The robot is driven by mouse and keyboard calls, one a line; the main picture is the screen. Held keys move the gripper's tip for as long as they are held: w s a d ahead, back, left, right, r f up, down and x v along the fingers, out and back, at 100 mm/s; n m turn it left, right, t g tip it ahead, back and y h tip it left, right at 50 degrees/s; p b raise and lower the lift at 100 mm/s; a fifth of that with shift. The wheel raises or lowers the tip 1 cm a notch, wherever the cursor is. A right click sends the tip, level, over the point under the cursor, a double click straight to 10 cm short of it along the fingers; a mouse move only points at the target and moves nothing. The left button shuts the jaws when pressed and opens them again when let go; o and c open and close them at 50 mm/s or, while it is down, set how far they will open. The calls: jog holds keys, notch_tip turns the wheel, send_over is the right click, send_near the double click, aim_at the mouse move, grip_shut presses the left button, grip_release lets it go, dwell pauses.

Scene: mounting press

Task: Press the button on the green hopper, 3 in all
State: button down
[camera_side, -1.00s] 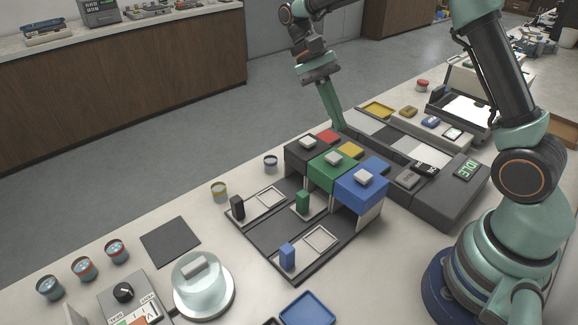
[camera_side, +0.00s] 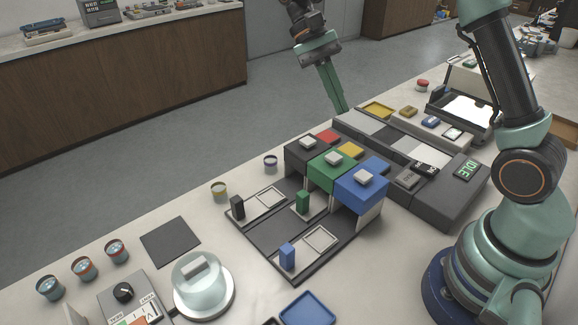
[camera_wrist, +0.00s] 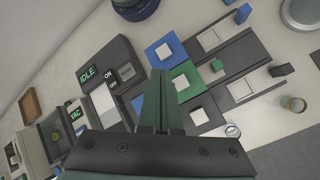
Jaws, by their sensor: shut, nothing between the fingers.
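The green hopper (camera_side: 322,174) stands between the black and blue hoppers in the side view, with a pale button (camera_side: 333,158) on top. In the wrist view the green hopper (camera_wrist: 190,72) shows just right of my fingers, and its button (camera_wrist: 180,83) is close beside them. My gripper (camera_side: 344,109) is shut and empty. In the side view it hangs in the air above and behind the hoppers, apart from the button. A green block (camera_side: 302,201) stands upright in the tray in front of the green hopper.
The black hopper (camera_side: 296,152) and blue hopper (camera_side: 350,193) flank the green one, each with a similar pale button. A dark box with an IDLE display (camera_side: 467,168) stands to the right. A glass dome (camera_side: 197,275) stands at the front left. The air around my gripper is clear.

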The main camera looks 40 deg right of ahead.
aim_at(332, 154)
jog(key=shift+f, duration=0.15)
jog(key=shift+f, duration=4.35)
jog(key=shift+d+f, duration=0.1)
jog(key=shift+f, duration=0.3)
jog(key=shift+f, duration=0.45)
jog(key=shift+r, duration=0.9)
jog(key=shift+r, duration=0.1)
jog(key=shift+r, duration=2.4)
